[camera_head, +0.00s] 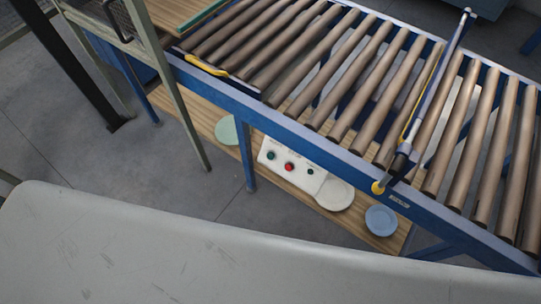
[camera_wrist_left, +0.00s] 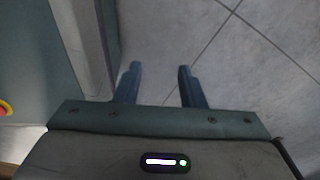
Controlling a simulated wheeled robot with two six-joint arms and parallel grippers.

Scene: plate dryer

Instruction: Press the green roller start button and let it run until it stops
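A white control box (camera_head: 293,170) sits on the wooden lower shelf under the roller conveyor. Its face carries a green button (camera_head: 271,155) at the left, a red button (camera_head: 289,167) in the middle and another dark green button (camera_head: 311,171) at the right. The labels are too small to read. The roller conveyor (camera_head: 375,85) has brown rollers in a blue frame; one frame cannot show whether they turn. My left gripper (camera_wrist_left: 157,72) is open and empty above the grey floor, with nothing between its fingers. Neither gripper shows in the head view.
A green plate (camera_head: 227,130), a white plate (camera_head: 336,195) and a blue plate (camera_head: 381,221) lie on the lower shelf (camera_head: 185,110). A blue leg (camera_head: 246,160) stands left of the box. In the wrist view, a teal panel (camera_wrist_left: 28,60) with a red-and-yellow part (camera_wrist_left: 5,108) is at left.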

